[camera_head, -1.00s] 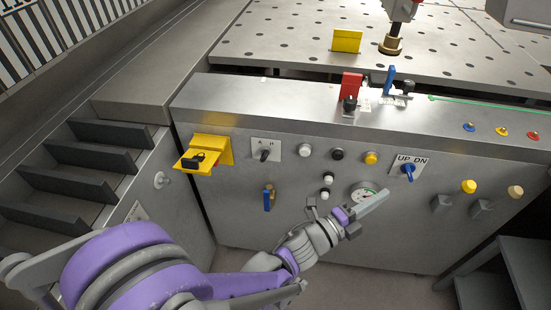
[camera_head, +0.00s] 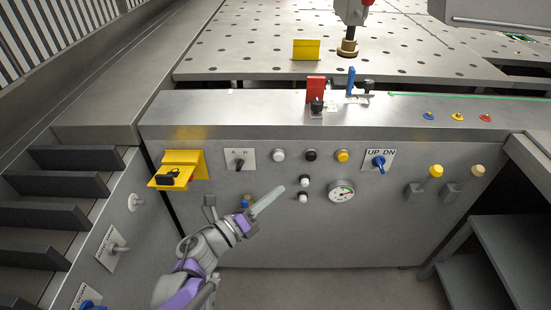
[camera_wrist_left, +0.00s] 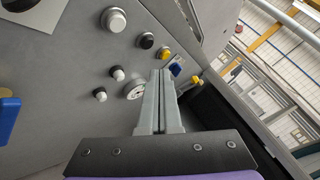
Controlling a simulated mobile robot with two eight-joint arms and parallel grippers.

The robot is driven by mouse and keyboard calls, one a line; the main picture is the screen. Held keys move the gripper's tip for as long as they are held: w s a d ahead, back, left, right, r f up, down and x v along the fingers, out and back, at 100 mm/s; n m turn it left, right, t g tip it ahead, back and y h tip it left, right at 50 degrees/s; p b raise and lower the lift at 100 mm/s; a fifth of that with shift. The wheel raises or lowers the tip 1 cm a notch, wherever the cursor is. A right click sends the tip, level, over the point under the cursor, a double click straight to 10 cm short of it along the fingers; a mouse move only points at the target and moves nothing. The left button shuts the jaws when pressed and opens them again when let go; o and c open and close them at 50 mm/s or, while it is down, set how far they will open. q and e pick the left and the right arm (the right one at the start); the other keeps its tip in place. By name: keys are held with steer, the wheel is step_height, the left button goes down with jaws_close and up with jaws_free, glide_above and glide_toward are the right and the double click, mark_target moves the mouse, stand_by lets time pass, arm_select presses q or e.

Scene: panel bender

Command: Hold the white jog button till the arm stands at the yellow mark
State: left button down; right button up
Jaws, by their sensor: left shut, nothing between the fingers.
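A round white button (camera_head: 278,155) is on the grey front panel, left of a black button (camera_head: 311,155) and a yellow button (camera_head: 342,156). Two small white-capped buttons (camera_head: 305,181) (camera_head: 303,197) sit below; no label shows which is the jog button. My left gripper (camera_head: 281,191) is shut and empty, left of the small buttons and below the round white one. In the left wrist view its fingers (camera_wrist_left: 161,74) cover part of the panel, and the round white button (camera_wrist_left: 114,20) is clear of them. The machine's arm (camera_head: 348,46) stands right of the yellow mark (camera_head: 306,49), apart from it. My right gripper is out of view.
A gauge (camera_head: 341,191) and a blue UP/DN switch (camera_head: 379,162) are to the right. A yellow bracket with a padlock (camera_head: 177,170) juts out at left. Red (camera_head: 315,89) and blue (camera_head: 351,81) levers stand on the ledge. Steps flank both sides.

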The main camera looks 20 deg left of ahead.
arm_select(q)
steer(key=shift+w, duration=0.1)
steer(key=b, duration=0.1)
glide_toward(284, 157)
steer(key=shift+s+d+x, duration=0.1)
steer(key=shift+d+x, duration=0.05)
steer(key=shift+x, duration=0.7)
steer(key=shift+s+d+x, duration=0.1)
steer(key=shift+d+x, duration=0.1)
steer(key=shift+x, duration=0.65)
steer(key=shift+s+d+x, duration=0.1)
steer(key=shift+d+x, duration=0.05)
steer(key=shift+x, duration=0.7)
steer(key=shift+w, duration=0.1)
steer(key=shift+w+a, duration=0.1)
steer(key=shift+w, duration=0.25)
steer(key=shift+w+a, duration=0.1)
steer(key=shift+w, duration=0.3)
stand_by(0.5)
steer(key=shift+s, duration=0.1)
stand_by(1.4)
steer(key=shift+s+d, duration=0.25)
steer(key=shift+s, duration=0.5)
